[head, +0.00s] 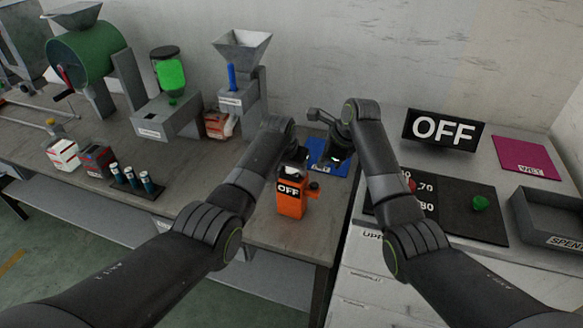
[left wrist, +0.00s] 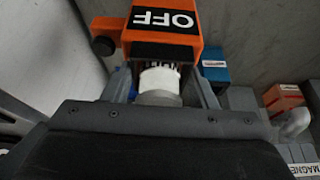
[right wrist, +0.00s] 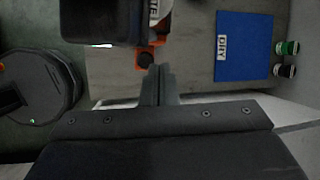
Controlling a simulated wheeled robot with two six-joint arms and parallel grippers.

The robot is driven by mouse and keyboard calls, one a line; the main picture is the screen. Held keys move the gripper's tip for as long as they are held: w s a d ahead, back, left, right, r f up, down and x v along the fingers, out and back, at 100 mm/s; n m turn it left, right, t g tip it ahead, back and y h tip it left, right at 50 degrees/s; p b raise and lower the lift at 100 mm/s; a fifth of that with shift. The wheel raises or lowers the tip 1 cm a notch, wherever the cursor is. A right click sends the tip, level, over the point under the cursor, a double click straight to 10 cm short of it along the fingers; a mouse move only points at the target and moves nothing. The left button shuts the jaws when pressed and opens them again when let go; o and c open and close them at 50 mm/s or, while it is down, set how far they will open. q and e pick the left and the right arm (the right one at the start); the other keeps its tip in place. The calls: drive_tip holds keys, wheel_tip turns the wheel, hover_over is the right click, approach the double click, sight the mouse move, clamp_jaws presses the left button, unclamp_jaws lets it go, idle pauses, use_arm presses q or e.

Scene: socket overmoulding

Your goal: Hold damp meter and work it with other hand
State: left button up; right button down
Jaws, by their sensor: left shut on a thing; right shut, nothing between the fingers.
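The damp meter (head: 290,203) is an orange box with a dark face reading OFF. My left gripper (left wrist: 162,82) is shut on the meter's pale round neck; the orange body (left wrist: 175,45) and the knob (left wrist: 103,46) show beyond the fingers. My right gripper (right wrist: 158,72) is shut and empty. In the right wrist view its fingertips are close to the dark knob (right wrist: 146,60) and an orange part; I cannot tell whether they touch.
A blue DRY mat (right wrist: 245,60) lies behind the meter. On the right are an OFF sign (head: 443,130), a magenta WET mat (head: 527,158), a SPENT tray (head: 550,220) and a dark board (head: 470,225) bearing a green lump (head: 480,203). Machines and small bottles fill the left table.

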sight(314, 184)
drive_tip(key=shift+s+a+m+t, duration=0.15)
drive_tip(key=shift+a+m+t, duration=0.35)
drive_tip(key=shift+t, duration=0.6)
drive_tip(key=f+t, duration=0.1)
drive_tip(key=f, duration=0.1)
drive_tip(key=f+t, duration=0.1)
drive_tip(key=f, duration=0.3)
drive_tip(key=shift+s+a+f+m+t, duration=0.2)
drive_tip(key=shift+s+f+m+t, duration=0.15)
drive_tip(key=shift+m+t, duration=0.05)
drive_tip(key=shift+f, duration=0.4)
idle(1.0)
use_arm(q)
drive_tip(key=shift+d+r, duration=0.1)
use_arm(e)
drive_tip(key=shift+s+d+f, duration=0.1)
drive_tip(key=shift+f, duration=0.3)
drive_tip(key=shift+s+r, duration=0.1)
drive_tip(key=shift+r, duration=0.1)
drive_tip(key=shift+r, duration=3.2)
